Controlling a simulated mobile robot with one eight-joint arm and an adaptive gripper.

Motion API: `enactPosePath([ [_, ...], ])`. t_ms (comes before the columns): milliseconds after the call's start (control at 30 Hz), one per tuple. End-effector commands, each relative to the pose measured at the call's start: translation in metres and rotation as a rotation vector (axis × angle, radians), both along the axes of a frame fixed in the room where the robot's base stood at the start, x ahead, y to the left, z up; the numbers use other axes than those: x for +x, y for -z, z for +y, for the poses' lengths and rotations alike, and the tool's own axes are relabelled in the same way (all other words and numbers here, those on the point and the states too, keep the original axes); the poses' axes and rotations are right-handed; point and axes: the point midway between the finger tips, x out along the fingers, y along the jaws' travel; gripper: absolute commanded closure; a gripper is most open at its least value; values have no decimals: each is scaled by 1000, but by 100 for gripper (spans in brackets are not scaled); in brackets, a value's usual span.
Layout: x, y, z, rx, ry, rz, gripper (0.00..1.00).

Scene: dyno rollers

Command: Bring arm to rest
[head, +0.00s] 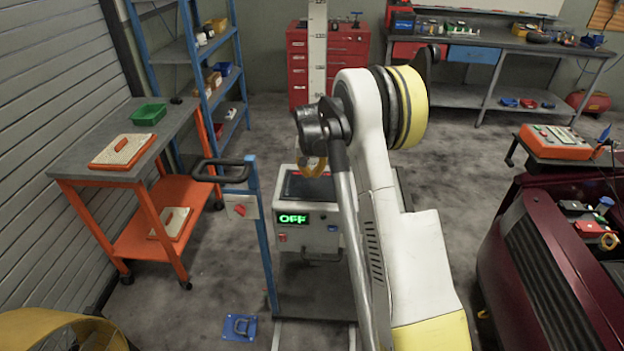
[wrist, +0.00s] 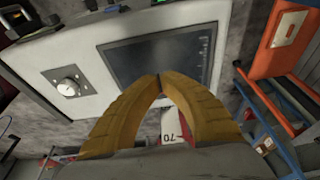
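My arm rises through the middle of the head view, its white and yellow links in front of a grey machine. My gripper (head: 312,166) hangs in front of that machine, mostly hidden behind my own wrist and arm. In the wrist view its two yellow fingers (wrist: 159,78) meet at the tips, with nothing seen between the tips. The grey machine (head: 322,237) has a lit green OFF display (head: 293,218). In the wrist view its panel shows a dark screen (wrist: 165,57) and a round knob (wrist: 68,87) beyond the fingers.
An orange cart (head: 72,172) stands left, a blue shelf (head: 168,52) behind it. A blue post with a black handle (head: 222,171) rises just left of the machine. A dark red car (head: 545,262) is at right. A workbench (head: 490,45) lines the back. Floor is open between machine and car.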

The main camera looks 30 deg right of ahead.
Motion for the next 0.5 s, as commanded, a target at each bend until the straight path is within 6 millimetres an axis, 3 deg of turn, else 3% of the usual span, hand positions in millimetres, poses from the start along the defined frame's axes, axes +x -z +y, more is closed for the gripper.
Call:
enactPosePath([
  [33,-3,-14,2,0,0,0,100],
  [200,-10,-40,6,0,0,0,100],
  [500,-13,-52,9,0,0,0,100],
])
